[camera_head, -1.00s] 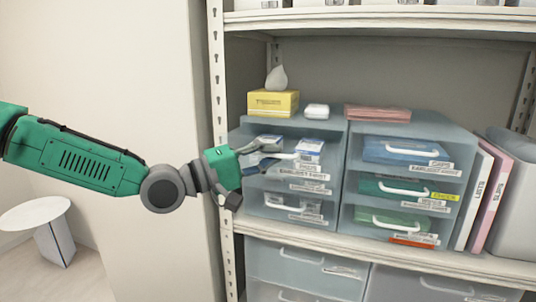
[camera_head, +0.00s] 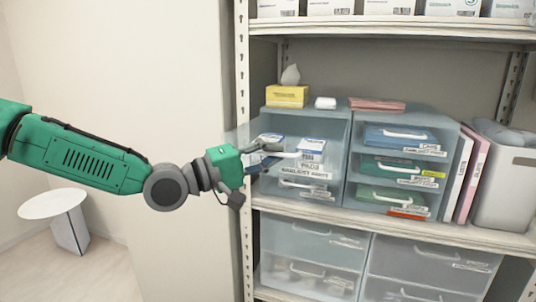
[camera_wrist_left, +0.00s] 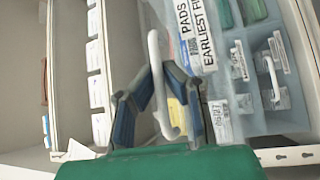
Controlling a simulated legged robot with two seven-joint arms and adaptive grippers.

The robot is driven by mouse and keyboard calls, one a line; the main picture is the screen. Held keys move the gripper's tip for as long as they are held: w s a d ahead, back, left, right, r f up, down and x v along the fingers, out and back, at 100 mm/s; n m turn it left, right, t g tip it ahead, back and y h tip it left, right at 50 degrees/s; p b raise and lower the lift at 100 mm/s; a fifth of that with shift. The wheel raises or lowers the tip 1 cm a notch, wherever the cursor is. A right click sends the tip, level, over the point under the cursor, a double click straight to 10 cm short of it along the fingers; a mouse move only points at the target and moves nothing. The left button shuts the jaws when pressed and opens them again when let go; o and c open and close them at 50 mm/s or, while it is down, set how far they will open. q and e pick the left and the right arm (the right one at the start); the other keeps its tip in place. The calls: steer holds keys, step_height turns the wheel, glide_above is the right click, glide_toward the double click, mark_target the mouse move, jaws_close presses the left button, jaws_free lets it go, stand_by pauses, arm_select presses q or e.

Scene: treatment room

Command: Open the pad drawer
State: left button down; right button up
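The pad drawer is a translucent blue-grey drawer with a "PADS" label (camera_head: 312,159) on its front, and the label also shows in the wrist view (camera_wrist_left: 188,28). It sits above a lower drawer in the left desk unit and stands pulled out, with white and blue packs (camera_head: 312,145) visible inside. Its white handle (camera_wrist_left: 154,60) lies between the fingers of my left gripper (camera_wrist_left: 158,82), which look closed around it. In the head view my left gripper (camera_head: 268,154) is at the drawer's front and partly covers it. My right gripper is not in view.
The lower drawer with a white handle (camera_head: 303,184) looks shut. A second drawer unit (camera_head: 449,150), white and pink binders (camera_head: 473,177) and a grey bin (camera_head: 506,190) stand to the right. A shelf post (camera_head: 243,90) is close to my gripper. A round table (camera_head: 52,203) stands at left.

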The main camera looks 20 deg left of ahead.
arm_select(q)
steer(key=c, duration=1.6)
jaws_free()
steer(key=shift+s+d+f, duration=0.15)
steer(key=shift+d+f, duration=0.1)
steer(key=shift+f, duration=0.2)
steer(key=shift+c, duration=0.2)
steer(key=shift+d+r, duration=0.25)
steer(key=shift+d, duration=0.05)
steer(key=shift+a, duration=0.1)
steer(key=v, duration=1.1)
steer(key=shift+a, duration=0.2)
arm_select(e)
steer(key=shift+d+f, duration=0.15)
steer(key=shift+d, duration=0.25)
arm_select(q)
steer(key=shift+f, duration=0.1)
steer(key=shift+a, duration=0.2)
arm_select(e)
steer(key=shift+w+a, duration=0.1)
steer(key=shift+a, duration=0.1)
